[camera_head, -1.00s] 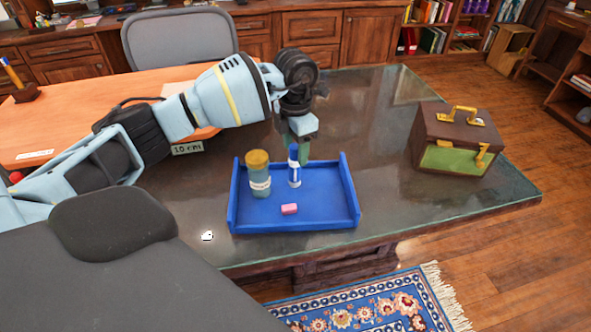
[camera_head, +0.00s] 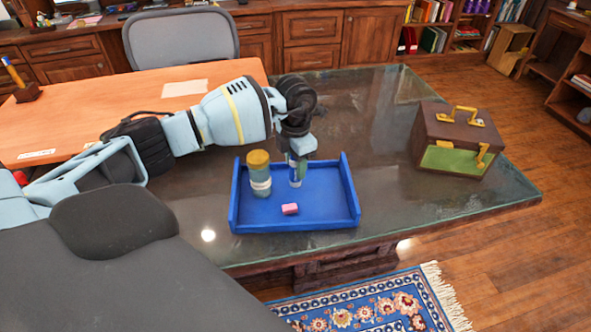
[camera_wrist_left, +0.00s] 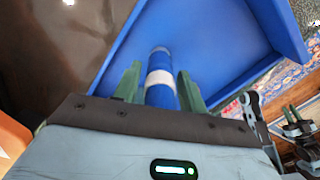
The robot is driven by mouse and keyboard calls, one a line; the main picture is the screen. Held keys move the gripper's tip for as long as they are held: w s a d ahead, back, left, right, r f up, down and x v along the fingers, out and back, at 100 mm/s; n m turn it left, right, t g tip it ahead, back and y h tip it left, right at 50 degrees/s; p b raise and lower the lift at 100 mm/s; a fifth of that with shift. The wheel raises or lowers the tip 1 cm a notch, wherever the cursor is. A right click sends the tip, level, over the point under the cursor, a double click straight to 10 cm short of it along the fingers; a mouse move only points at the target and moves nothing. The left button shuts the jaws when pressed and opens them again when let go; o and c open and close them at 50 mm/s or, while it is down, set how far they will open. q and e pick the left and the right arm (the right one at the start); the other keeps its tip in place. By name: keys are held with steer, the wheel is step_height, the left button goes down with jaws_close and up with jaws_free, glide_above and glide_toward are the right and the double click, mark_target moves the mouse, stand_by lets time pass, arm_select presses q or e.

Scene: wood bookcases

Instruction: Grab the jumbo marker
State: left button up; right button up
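The blue jumbo marker (camera_head: 296,176) with a white band stands upright in the blue tray (camera_head: 318,224), partly hidden by my left gripper (camera_head: 298,163) in the head view. In the left wrist view, the marker (camera_wrist_left: 160,78) is between the two green fingers of my left gripper (camera_wrist_left: 159,84). The fingers are open, with a gap visible beside the marker. What seems to be my right gripper (camera_wrist_left: 292,116) shows small at the right edge of the left wrist view; its opening is unclear.
A jar with a yellow lid (camera_head: 259,172) stands in the tray just left of the marker. A pink eraser (camera_head: 290,209) lies in front of them. A brown case (camera_head: 457,140) with gold handles sits at the desk's right. The desk between is clear.

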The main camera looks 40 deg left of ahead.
arm_select(q)
steer(key=c, duration=0.7)
steer(key=shift+r, duration=0.1)
step_height(320, 180, up, 9)
steer(key=shift+f, duration=0.1)
steer(key=shift+r, duration=0.5)
